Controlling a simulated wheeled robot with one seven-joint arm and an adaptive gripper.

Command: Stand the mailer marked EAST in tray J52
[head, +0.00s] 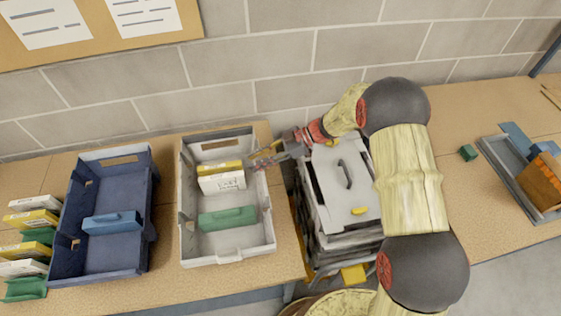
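A white mailer (222,182) with dark lettering that seems to read EAST is in the light grey tray (235,256). Its lettered face is towards me, and it is right in front of a yellow mailer (211,167). My gripper (259,158) is over the grey tray's right wall, just right of the two mailers. Its fingers look spread, with nothing seen between them. A dark blue tray (107,263) stands to the left, with a blue piece (111,222) across its middle. I cannot read J52 on either tray.
A green piece (228,218) lies across the grey tray's middle. Several mailers (36,218) are at the far left. A grey lidded stack (332,200) stands right of the grey tray, beside my arm. A small green block (468,152) and another tray (507,169) are at right.

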